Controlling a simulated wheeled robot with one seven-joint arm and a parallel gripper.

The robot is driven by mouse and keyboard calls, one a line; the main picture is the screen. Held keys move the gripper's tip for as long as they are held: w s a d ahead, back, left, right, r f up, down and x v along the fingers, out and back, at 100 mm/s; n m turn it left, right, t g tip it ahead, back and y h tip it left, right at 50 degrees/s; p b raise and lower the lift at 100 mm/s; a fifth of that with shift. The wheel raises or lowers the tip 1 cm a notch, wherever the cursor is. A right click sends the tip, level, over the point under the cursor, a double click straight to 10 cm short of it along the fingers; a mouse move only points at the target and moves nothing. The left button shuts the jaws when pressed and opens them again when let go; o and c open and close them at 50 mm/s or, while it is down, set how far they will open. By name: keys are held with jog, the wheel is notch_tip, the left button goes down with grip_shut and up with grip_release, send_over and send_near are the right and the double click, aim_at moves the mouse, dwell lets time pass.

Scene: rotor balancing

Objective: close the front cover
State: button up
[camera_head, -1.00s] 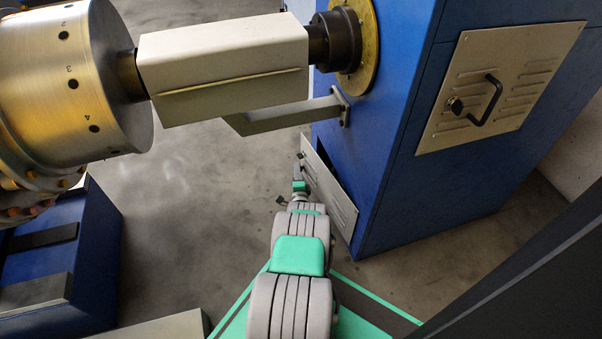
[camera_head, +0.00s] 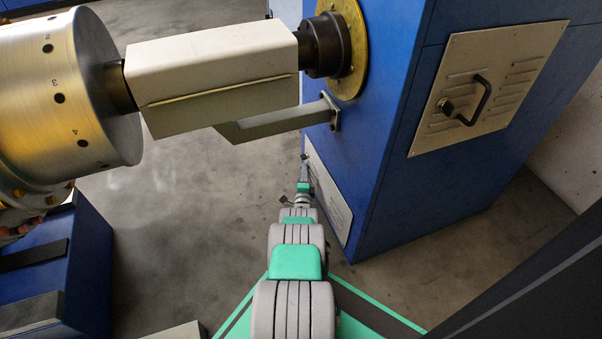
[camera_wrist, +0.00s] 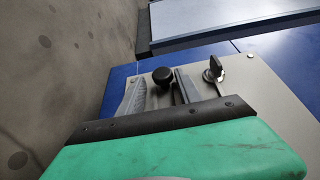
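The front cover is a pale grey panel (camera_head: 328,192) low on the blue cabinet's front, and it looks about flush with that face in the head view. In the wrist view the cover (camera_wrist: 262,88) fills the area ahead, with a round black knob (camera_wrist: 162,76) and a small dark turn latch (camera_wrist: 213,70). My gripper (camera_head: 305,163) is at the cover's far edge. In the wrist view my gripper's fingers (camera_wrist: 160,84) are apart, one on each side of the knob. I cannot tell whether they touch the cover.
A second panel (camera_head: 490,85) with a black handle is on the cabinet's side. A grey beam (camera_head: 275,122) and a pale box-shaped shaft housing (camera_head: 215,75) stand above my arm. A large metal rotor (camera_head: 70,90) is at the left. The floor (camera_head: 190,220) left of my arm is clear.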

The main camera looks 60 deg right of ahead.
jog(key=shift+d+r, duration=0.25)
jog(key=shift+r, duration=0.1)
jog(key=s+a+r+p, duration=0.3)
jog(key=a+r+p, duration=0.1)
jog(key=r+p, duration=0.55)
jog(key=s+a+r+p, duration=0.2)
jog(key=s+a+p, duration=0.3)
jog(key=a+p, duration=0.1)
jog(key=shift+s+a+r, duration=0.2)
jog(key=shift+a+r, duration=0.2)
jog(key=shift+a, duration=0.5)
jog(key=shift+w, duration=0.1)
